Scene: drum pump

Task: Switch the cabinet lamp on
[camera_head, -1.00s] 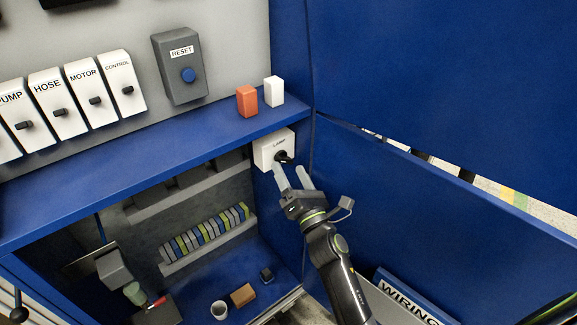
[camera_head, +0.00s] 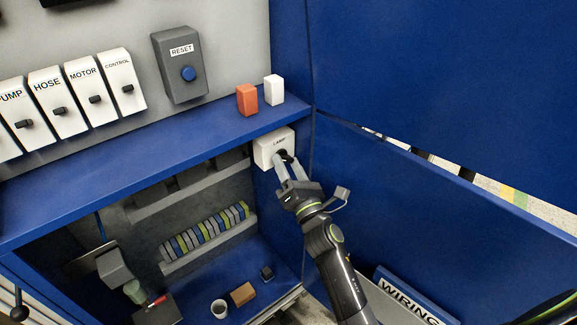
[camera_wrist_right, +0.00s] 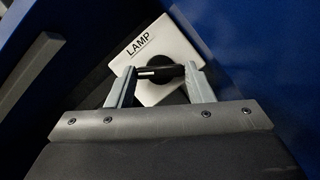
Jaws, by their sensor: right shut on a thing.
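The lamp switch is a white box (camera_head: 268,151) marked LAMP on the cabinet's inner right side, under the blue shelf. Its black rotary knob (camera_wrist_right: 160,72) shows in the right wrist view, with a white mark on its bar. My right gripper (camera_head: 289,160) is at the box in the head view. In the right wrist view its two grey fingers (camera_wrist_right: 160,84) stand on either side of the knob's bar and are shut on it. The fingers partly hide the knob in the head view. My left gripper is not in view.
The blue shelf (camera_head: 130,168) above holds an orange block (camera_head: 246,100) and a white block (camera_head: 274,90). An open blue door (camera_head: 430,190) stands close to the right of my arm. A cup (camera_head: 219,309) and a brown block (camera_head: 243,294) sit on the cabinet floor.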

